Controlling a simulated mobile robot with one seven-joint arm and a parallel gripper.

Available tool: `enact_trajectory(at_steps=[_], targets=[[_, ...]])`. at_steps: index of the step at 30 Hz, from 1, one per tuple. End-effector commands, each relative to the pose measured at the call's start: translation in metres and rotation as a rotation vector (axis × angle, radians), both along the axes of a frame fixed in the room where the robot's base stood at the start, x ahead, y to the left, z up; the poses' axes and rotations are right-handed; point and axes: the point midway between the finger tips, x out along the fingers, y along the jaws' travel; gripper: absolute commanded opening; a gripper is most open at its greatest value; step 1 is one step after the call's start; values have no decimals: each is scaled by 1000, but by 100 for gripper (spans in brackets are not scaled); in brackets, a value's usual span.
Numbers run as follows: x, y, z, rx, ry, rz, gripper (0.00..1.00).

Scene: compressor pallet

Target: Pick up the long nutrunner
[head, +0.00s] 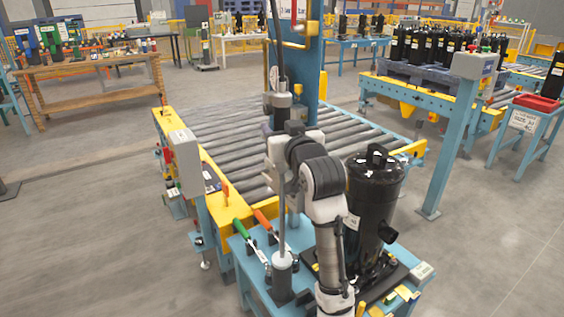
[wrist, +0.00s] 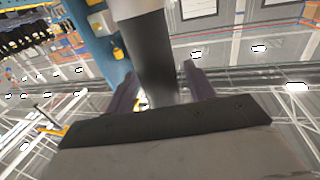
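The long nutrunner (head: 283,212) stands upright in the head view, with a thin grey shaft, a dark upper body and a grey collar. Its lower end is at a pale cylindrical piece on the blue bench (head: 253,291). My gripper (head: 275,128) is at the dark upper body, below the collar. In the wrist view my gripper (wrist: 160,88) has its two fingers on either side of the dark body (wrist: 153,55). A gap shows beside the left finger, so the fingers look open around the body. My arm hides part of the tool in the head view.
A black compressor (head: 372,190) stands right of my arm on the bench. Tools with green and orange handles (head: 243,229) lie left of the shaft. A blue post (head: 308,60) and roller conveyor (head: 235,125) stand behind. Open floor lies to the left.

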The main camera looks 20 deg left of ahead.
Motion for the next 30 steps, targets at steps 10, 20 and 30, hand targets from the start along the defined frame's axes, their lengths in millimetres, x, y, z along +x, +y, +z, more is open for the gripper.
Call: enact_trajectory(at_steps=[10, 20, 30], targets=[[0, 0, 0, 0, 0, 0, 7], [0, 0, 0, 0, 0, 0, 0], [0, 0, 0, 0, 0, 0, 0]])
